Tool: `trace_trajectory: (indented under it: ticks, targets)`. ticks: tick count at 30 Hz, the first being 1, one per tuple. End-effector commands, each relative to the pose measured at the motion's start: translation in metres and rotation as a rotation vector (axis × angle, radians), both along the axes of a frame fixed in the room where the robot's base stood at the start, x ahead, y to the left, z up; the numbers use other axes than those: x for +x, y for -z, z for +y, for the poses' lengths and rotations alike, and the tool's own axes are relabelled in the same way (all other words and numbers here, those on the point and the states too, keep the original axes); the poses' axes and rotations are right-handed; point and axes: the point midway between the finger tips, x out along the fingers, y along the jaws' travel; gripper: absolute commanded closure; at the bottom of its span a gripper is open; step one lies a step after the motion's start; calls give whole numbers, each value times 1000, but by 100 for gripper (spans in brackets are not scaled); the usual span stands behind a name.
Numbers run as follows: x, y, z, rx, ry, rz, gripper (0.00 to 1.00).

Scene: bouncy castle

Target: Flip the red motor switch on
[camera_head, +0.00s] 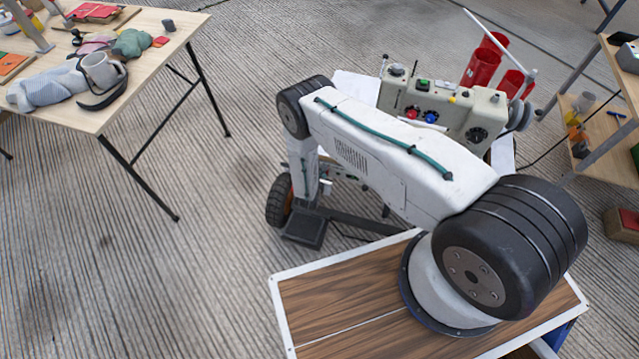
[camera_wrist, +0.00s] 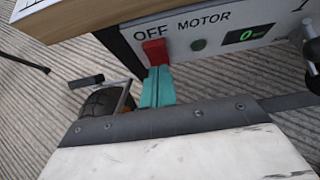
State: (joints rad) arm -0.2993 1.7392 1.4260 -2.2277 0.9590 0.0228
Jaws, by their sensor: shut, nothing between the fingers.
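In the wrist view, the red motor switch (camera_wrist: 155,51) sits on a pale panel (camera_wrist: 219,34), beneath the word OFF and beside the word MOTOR. My gripper (camera_wrist: 157,70) has teal fingers pressed together, with nothing between them. Its tips are right at the lower end of the red switch; I cannot tell whether they touch it. A dark green round lamp or button (camera_wrist: 199,45) and a display (camera_wrist: 248,36) with a green 0 are to the right of the switch. In the head view my arm hides my gripper and the switch.
A beige control box (camera_head: 455,105) with knobs and red cylinders (camera_head: 481,67) stand behind my arm. A wheel (camera_head: 279,201) and a dark pedal (camera_head: 304,230) are below it. A cluttered table (camera_head: 150,50) is at left, shelves at right.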

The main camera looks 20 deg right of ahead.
Motion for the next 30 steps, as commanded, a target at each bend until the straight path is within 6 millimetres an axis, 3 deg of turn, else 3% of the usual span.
trace_trajectory:
  ticks: [12,18,30]
  targets:
    - [3,1,-3,0,0,0,100]
    - [9,13,-8,1,3,-1,100]
    - [12,8,-12,0,12,-7,100]
